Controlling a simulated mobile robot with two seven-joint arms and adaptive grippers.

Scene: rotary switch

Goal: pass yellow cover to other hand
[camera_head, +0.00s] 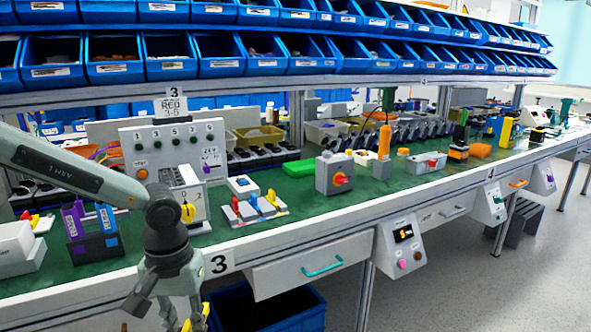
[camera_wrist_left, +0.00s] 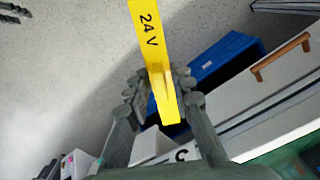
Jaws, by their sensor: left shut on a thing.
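The yellow cover (camera_wrist_left: 152,50) is a long flat yellow strip marked "24 V". In the left wrist view it stands between the fingers of my left gripper (camera_wrist_left: 164,95), which is shut on it. The cover's upper part sticks out past the fingertips. In the head view my left gripper (camera_head: 180,318) hangs low in front of the bench edge, cut off by the bottom of the picture. A bit of yellow (camera_head: 206,308) shows beside it. Dark finger-like parts at the top left corner of the left wrist view may be my right gripper (camera_wrist_left: 14,12); their state is unclear.
A drawer (camera_head: 310,264) and an open blue bin (camera_head: 265,308) are below.

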